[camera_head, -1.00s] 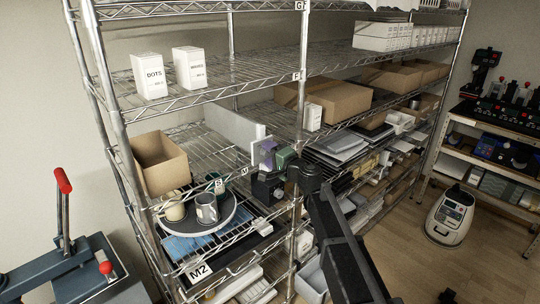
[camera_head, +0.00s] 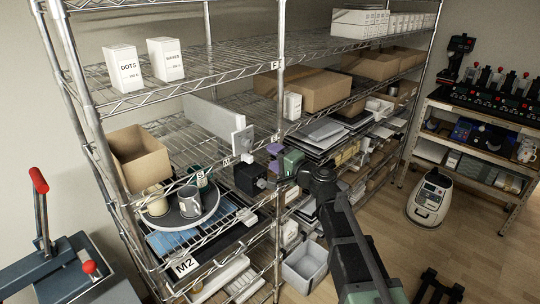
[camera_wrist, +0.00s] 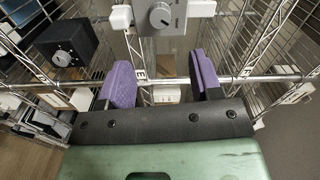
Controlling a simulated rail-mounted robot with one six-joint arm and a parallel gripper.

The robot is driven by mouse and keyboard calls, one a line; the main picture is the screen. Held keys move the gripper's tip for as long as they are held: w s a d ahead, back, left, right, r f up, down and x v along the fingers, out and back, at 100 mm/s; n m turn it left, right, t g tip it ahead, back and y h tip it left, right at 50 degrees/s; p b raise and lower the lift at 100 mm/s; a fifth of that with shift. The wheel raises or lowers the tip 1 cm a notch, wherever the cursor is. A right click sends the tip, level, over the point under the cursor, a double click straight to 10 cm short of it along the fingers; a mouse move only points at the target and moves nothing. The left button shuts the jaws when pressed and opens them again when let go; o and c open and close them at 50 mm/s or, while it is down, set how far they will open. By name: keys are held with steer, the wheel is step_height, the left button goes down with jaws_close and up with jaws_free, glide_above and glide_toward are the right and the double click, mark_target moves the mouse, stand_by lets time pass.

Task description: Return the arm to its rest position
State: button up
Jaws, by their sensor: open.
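My gripper (camera_wrist: 162,84) shows in the wrist view with its two purple fingers spread apart and nothing between them. In the head view my gripper (camera_head: 284,158) is at the front of the shelf rack (camera_head: 280,90), near a post, and partly hidden by its own wrist. My dark arm (camera_head: 352,245) reaches up to it from the lower right. A cream mug (camera_head: 157,204), a grey mug (camera_head: 189,202) and a green mug (camera_head: 203,179) stand on a round grey tray (camera_head: 190,225) to the left, apart from my gripper.
A black box with a dial (camera_wrist: 66,42) and a grey box with a dial (camera_wrist: 165,17) are close ahead. A cardboard box (camera_head: 140,160) stands behind the mugs. A lever press (camera_head: 65,270) is at lower left. Open floor (camera_head: 460,240) lies to the right.

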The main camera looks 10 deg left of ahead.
steer(key=s+d+f+n+g+h+b, duration=0.3)
steer(key=s+f+n+g, duration=0.35)
steer(key=s+f, duration=0.5)
steer(key=s+d+f+g+h+b, duration=0.2)
steer(key=s+d+f+h+b, duration=0.2)
steer(key=d+f, duration=0.5)
steer(key=s+d+f+g+h+b, duration=0.2)
steer(key=s+d+f+h+b, duration=0.3)
steer(key=d, duration=1.1)
steer(key=s+f+m+h, duration=0.1)
steer(key=s+f+h, duration=0.1)
steer(key=s+f, duration=0.1)
steer(key=shift+s+f+h, duration=0.35)
steer(key=shift+s+h, duration=0.05)
steer(key=shift+s, duration=0.05)
